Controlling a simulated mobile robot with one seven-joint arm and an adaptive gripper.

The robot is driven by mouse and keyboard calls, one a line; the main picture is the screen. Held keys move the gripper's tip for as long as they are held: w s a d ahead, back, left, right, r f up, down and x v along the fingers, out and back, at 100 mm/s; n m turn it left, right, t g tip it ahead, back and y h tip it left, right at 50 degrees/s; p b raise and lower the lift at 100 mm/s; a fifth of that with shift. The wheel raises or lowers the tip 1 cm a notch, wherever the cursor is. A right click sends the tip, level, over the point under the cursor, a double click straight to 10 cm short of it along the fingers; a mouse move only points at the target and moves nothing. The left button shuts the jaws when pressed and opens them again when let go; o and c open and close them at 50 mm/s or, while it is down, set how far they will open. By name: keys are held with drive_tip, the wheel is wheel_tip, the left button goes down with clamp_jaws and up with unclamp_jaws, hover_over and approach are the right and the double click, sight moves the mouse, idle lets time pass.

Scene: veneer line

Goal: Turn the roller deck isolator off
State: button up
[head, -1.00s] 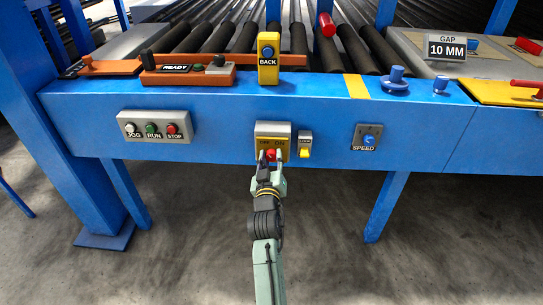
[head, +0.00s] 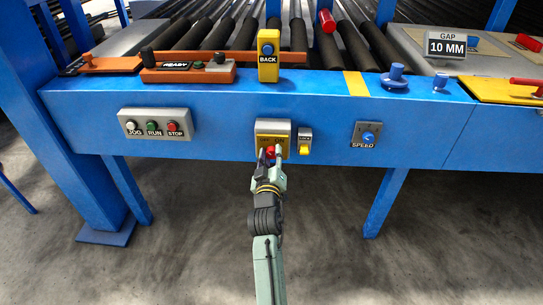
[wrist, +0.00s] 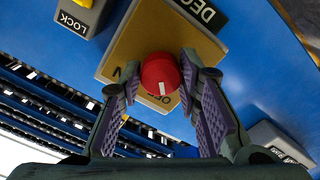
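The roller deck isolator (head: 263,127) is a grey box with a yellow plate on the blue front beam. In the wrist view its yellow plate (wrist: 135,42) carries a partly seen DECK label. Its round red knob (wrist: 160,74) has a white mark on the side toward my gripper. My gripper (wrist: 161,70) has one finger on each side of the knob, and the tips appear to touch it. In the head view my gripper (head: 271,152) hides much of the knob.
A small LOCK box with a yellow part (head: 304,142) sits close right of the isolator. A JOG, RUN, STOP panel (head: 155,124) is on the left and a SPEED knob (head: 367,137) on the right. A yellow BACK box (head: 268,57) stands above. The floor in front is clear.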

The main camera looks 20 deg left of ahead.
drive_tip(key=o, duration=0.4)
drive_tip(key=v, duration=0.7)
drive_tip(key=shift+s, duration=0.25)
drive_tip(key=shift+r, duration=0.1)
